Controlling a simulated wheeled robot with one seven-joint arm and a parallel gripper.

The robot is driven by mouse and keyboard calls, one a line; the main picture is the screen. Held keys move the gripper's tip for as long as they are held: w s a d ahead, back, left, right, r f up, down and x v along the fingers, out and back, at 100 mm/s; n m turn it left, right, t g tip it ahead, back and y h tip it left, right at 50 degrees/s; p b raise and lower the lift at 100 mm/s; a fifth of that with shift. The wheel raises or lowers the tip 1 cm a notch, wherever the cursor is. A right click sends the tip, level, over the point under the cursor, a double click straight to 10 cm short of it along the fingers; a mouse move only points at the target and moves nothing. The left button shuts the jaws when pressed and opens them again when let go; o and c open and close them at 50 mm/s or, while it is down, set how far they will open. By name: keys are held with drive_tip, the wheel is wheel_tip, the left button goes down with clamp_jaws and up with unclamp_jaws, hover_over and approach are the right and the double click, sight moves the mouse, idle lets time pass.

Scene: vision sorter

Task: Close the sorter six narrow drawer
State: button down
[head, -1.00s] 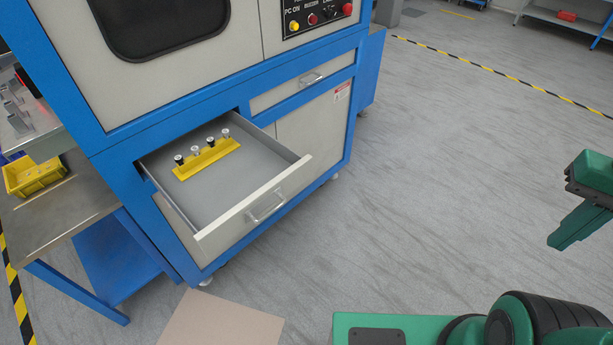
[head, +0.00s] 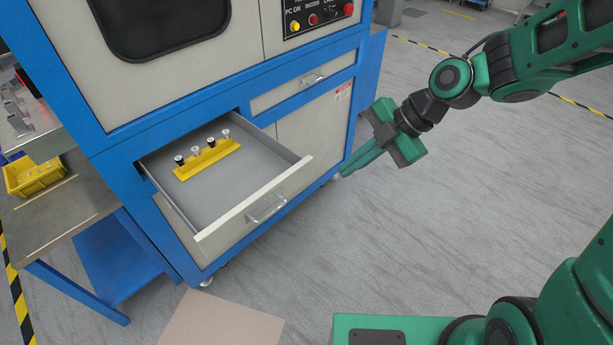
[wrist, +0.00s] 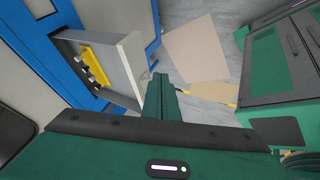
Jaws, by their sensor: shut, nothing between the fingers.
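The open drawer (head: 255,208) juts out from the front of the blue and grey sorter cabinet (head: 340,110). It has a pale front with a bar handle (head: 268,209), and a yellow holder (head: 207,158) with several small black and silver pegs lies inside. My gripper (head: 345,173) is shut and empty, in the air to the right of the drawer and apart from it. In the wrist view the shut fingers (wrist: 160,82) show just beside the drawer front (wrist: 131,65), and I cannot tell the exact gap.
A second, narrower drawer (head: 302,88) at the upper right is shut. A metal side table (head: 60,205) with a yellow bin (head: 35,178) stands at the left. A tan board (head: 220,322) lies on the floor in front. The floor to the right is clear.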

drive_tip(key=a, duration=0.1)
approach(293, 188)
drive_tip(key=shift+n, duration=0.3)
drive_tip(key=shift+x, duration=2.3)
